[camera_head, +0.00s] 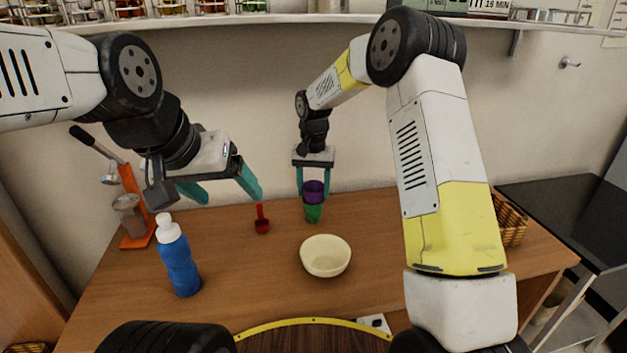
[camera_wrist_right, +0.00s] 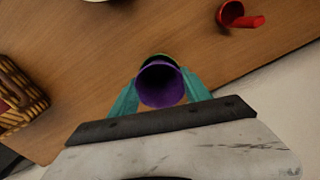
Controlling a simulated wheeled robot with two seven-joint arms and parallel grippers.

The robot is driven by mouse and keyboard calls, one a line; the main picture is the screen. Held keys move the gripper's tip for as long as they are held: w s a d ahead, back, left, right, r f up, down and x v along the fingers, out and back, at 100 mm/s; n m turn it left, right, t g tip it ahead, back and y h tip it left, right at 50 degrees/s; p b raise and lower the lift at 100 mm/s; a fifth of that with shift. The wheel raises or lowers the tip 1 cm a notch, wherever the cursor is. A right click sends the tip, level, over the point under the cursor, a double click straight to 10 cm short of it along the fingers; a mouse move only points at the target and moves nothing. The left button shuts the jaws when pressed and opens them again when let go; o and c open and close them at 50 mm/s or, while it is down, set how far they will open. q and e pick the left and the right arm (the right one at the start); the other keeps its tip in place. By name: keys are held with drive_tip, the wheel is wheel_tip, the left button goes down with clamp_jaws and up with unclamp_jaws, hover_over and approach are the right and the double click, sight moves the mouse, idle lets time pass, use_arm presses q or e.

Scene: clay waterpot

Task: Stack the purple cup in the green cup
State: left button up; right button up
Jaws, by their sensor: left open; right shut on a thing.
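The purple cup (camera_head: 314,190) is between the teal fingers of my right gripper (camera_head: 313,188), which is shut on it. In the right wrist view, the purple cup (camera_wrist_right: 160,84) shows its open mouth between the fingers of the right gripper (camera_wrist_right: 158,92). The green cup (camera_head: 313,212) is directly below the purple cup near the back of the table; its rim (camera_wrist_right: 158,57) peeks out behind the purple cup. I cannot tell how far the purple cup is inside it. My left gripper (camera_head: 224,190) is open and empty, above the table at the left.
A red scoop (camera_head: 262,222) lies left of the cups. A cream bowl (camera_head: 326,256) stands in front of them. A blue bottle (camera_head: 178,258) and an orange stand (camera_head: 133,210) are at the left. A wicker basket (camera_head: 509,218) is at the right, partly behind my right arm.

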drive_tip(key=shift+f, duration=0.4)
drive_tip(key=o, duration=1.3)
drive_tip(key=shift+o, duration=0.2)
drive_tip(key=shift+r, duration=0.1)
wheel_tip(320, 180, up, 9)
drive_tip(key=shift+f, duration=0.2)
drive_tip(key=shift+s, duration=0.1)
